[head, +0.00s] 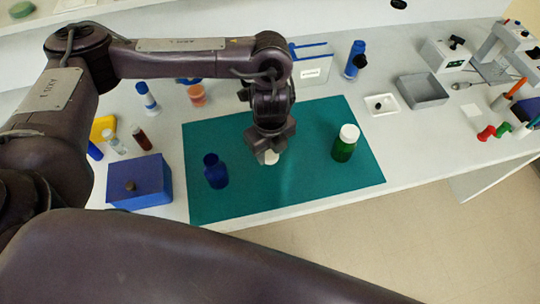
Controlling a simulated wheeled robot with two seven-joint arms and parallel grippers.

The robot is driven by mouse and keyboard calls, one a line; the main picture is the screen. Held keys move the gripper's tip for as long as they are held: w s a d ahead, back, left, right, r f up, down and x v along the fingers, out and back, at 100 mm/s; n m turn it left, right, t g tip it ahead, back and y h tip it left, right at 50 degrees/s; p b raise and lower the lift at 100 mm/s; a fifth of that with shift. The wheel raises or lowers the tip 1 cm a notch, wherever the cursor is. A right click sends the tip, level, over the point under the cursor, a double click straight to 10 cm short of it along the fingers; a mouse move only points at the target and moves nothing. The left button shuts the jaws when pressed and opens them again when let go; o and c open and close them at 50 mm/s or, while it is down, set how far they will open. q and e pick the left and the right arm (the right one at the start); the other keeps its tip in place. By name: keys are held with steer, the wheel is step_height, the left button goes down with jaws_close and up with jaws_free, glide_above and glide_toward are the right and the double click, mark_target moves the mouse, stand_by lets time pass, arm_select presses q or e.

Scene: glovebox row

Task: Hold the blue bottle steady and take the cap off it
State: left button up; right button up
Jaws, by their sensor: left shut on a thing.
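The blue bottle (216,174) stands upright on the left part of the teal mat (235,208). Its neck shows with no cap on it. My left gripper (269,150) is over the middle of the mat, to the right of the blue bottle and apart from it. It is shut on a white cap (271,157), which shows just below the fingers. Whether the cap touches the mat I cannot tell. No gripper is on the blue bottle. My right gripper is not in view.
A green bottle (343,150) with a white cap stands on the mat's right side. A blue box (140,182) is left of the mat. Behind are a small white tray (382,105), a grey bin (423,90) and another blue bottle (355,60). The mat's front is clear.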

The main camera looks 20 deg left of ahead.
mark_target(270, 153)
arm_select(q)
steer(key=shift+f, duration=1.4)
steer(key=shift+f+b, duration=0.2)
steer(key=shift+b, duration=0.1)
steer(key=o, duration=1.1)
steer(key=shift+r, duration=0.1)
